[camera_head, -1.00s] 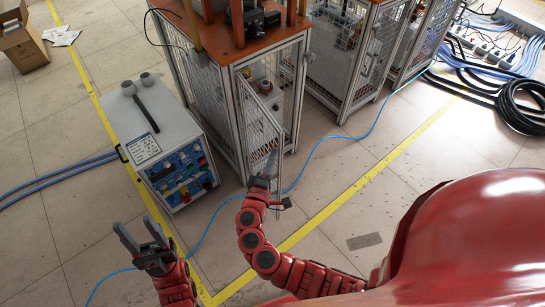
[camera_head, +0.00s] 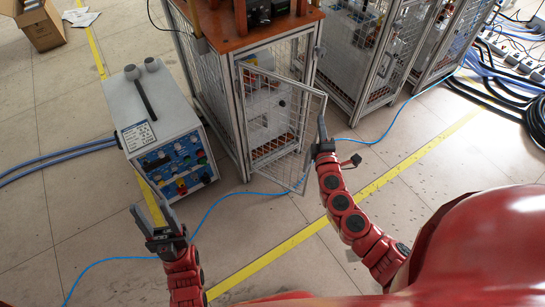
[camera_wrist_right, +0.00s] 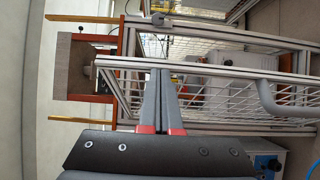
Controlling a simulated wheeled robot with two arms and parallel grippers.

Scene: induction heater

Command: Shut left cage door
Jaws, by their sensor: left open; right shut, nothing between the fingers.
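The left cage (camera_head: 214,22) has an orange-brown top. Its mesh door (camera_head: 284,77) is hinged at the left front post and stands ajar, its free edge out from the cage front. My right gripper (camera_head: 321,122) is shut and empty, fingers pointing up beside the door's free edge. In the right wrist view the shut fingers (camera_wrist_right: 160,78) reach up to a light metal frame bar (camera_wrist_right: 215,70) with mesh behind it; whether they touch it I cannot tell. My left gripper (camera_head: 151,206) is open and empty, low at the left, away from the door.
A grey heater unit (camera_head: 148,100) with a blue control panel stands left of the cage. More mesh cages (camera_head: 385,50) stand to the right. A thin blue cable (camera_head: 225,200) crosses the floor. Black and blue cables (camera_head: 510,95) lie far right. The floor before the cage is otherwise clear.

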